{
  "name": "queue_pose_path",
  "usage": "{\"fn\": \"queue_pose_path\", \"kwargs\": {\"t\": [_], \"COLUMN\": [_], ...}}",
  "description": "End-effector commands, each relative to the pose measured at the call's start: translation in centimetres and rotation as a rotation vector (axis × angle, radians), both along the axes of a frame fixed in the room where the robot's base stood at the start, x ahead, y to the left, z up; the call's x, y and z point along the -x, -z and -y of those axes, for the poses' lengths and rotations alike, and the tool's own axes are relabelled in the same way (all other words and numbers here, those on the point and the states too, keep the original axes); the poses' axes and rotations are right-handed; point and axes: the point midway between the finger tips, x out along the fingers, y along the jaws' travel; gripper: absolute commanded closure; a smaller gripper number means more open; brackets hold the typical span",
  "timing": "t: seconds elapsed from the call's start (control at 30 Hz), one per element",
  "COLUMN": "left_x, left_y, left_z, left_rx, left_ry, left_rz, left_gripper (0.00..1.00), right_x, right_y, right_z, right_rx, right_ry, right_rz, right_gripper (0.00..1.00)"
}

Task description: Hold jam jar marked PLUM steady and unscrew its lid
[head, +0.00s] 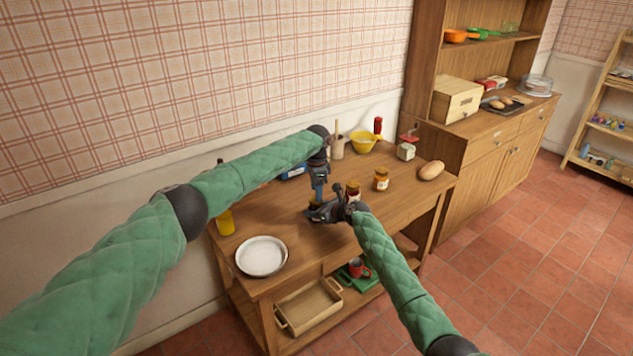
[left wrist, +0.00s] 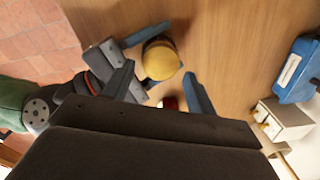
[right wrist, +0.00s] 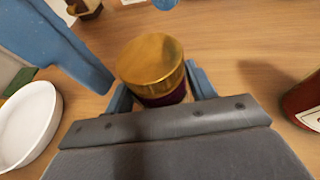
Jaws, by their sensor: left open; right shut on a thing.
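A jar with a gold lid (right wrist: 150,60) and dark purple contents (right wrist: 165,97) stands on the wooden table, lid on. No label is readable on it. My right gripper (right wrist: 160,88) is shut around the jar's body below the lid. My left gripper (left wrist: 159,70) is open, pointing down. In the left wrist view the lid (left wrist: 160,60) shows between and beyond its fingertips, apart from them as far as I can tell. In the head view my left gripper (head: 319,188) is just above my right gripper (head: 322,211), and the jar is mostly hidden.
A red jar (head: 352,190) stands close by on the right, and an orange jar (head: 381,180) farther right. A white plate (head: 262,256) lies at the table's left. A blue box (head: 293,172) and a yellow bowl (head: 363,142) are at the back.

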Motion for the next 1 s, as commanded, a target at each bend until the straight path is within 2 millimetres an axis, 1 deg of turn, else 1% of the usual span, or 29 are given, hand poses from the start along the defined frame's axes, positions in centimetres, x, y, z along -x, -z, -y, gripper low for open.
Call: {"fn": "queue_pose_path", "kwargs": {"t": [0.1,0.23,0.4,0.6,0.63,0.67,0.8,0.83,1.0], "left_x": [0.0,0.0,0.0,0.0,0.0,0.0,0.0,0.0,0.0], "left_y": [1.5,2.4,2.9,3.0,3.0,3.0,2.9,2.9,2.9], "left_z": [0.0,0.0,-0.1,-0.1,-0.1,-0.1,-0.1,-0.1,0.0], "left_rx": [-0.001,0.0,-0.001,0.0,0.0,0.0,0.0,0.0,0.001], "left_ry": [-0.002,-0.002,-0.002,-0.002,-0.002,-0.002,-0.002,-0.002,-0.018], "left_rz": [-0.002,-0.001,0.0,0.0,0.0,0.0,0.0,0.0,-0.001], "left_gripper": [0.43,0.43,0.43,0.43,0.45,0.51,0.79,0.8,0.81], "right_x": [0.0,0.0,0.0,0.0,0.0,0.0,0.0,0.0,0.0], "right_y": [0.0,0.0,0.0,0.0,0.0,0.0,0.0,0.0,0.0], "right_z": [0.0,0.0,0.0,0.0,0.0,0.0,0.0,0.0,0.0], "right_rx": [0.0,0.0,0.0,0.0,0.0,0.0,0.0,0.0,0.0], "right_ry": [0.0,0.0,0.0,0.0,0.0,0.0,0.0,0.0,0.0], "right_rz": [0.0,0.0,0.0,0.0,0.0,0.0,0.0,0.0,0.0], "right_gripper": [1.0,1.0,1.0,1.0,1.0,1.0,1.0,1.0,1.0]}}
